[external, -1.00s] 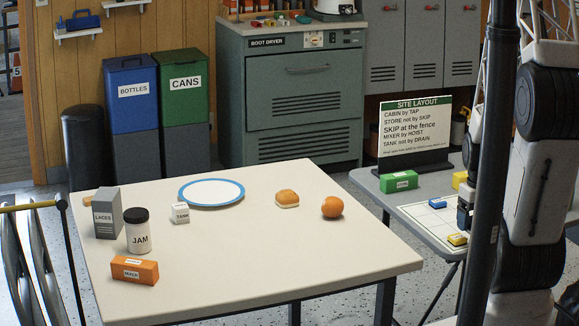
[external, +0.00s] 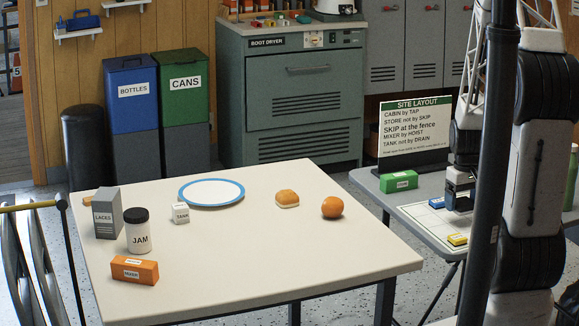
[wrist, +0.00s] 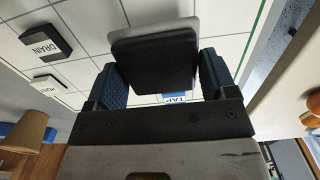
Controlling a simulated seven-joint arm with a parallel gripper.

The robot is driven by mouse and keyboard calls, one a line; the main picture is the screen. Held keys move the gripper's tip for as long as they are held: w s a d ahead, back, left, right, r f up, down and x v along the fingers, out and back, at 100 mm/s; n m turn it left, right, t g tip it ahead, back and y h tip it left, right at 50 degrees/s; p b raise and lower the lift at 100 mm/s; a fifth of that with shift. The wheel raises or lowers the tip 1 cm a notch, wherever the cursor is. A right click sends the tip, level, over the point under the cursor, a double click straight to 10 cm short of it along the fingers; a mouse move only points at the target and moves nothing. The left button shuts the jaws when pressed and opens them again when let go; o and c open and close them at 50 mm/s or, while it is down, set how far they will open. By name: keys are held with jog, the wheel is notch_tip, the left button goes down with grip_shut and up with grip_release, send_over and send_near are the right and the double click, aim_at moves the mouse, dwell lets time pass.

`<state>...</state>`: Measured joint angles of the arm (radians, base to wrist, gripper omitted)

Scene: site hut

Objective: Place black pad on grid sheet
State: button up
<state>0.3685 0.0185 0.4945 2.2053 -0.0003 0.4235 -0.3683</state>
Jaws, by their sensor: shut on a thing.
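In the wrist view my gripper (wrist: 155,85) is shut on a black pad (wrist: 152,65), a dark block with a grey face, held between the two blue-lined fingers. The white grid sheet (wrist: 110,35) lies beneath it, and a TAP label (wrist: 175,98) shows just below the pad. In the external view my gripper (external: 459,200) is low over the grid sheet (external: 422,216) on the grey side table. The pad is not clear there. Whether it touches the sheet cannot be told.
A blue marker (external: 437,203), a yellow marker (external: 457,240), a green STORE block (external: 398,181) and the layout sign (external: 413,135) stand around my gripper. The white table (external: 270,245) is separate.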

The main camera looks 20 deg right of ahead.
aim_at(458, 219)
jog(key=shift+w+d, duration=0.2)
jog(key=shift+w, duration=0.4)
jog(key=shift+f, duration=0.15)
jog(key=shift+f, duration=1.65)
jog(key=shift+f, duration=0.15)
jog(key=o, duration=0.9)
jog(key=shift+r, duration=6.15)
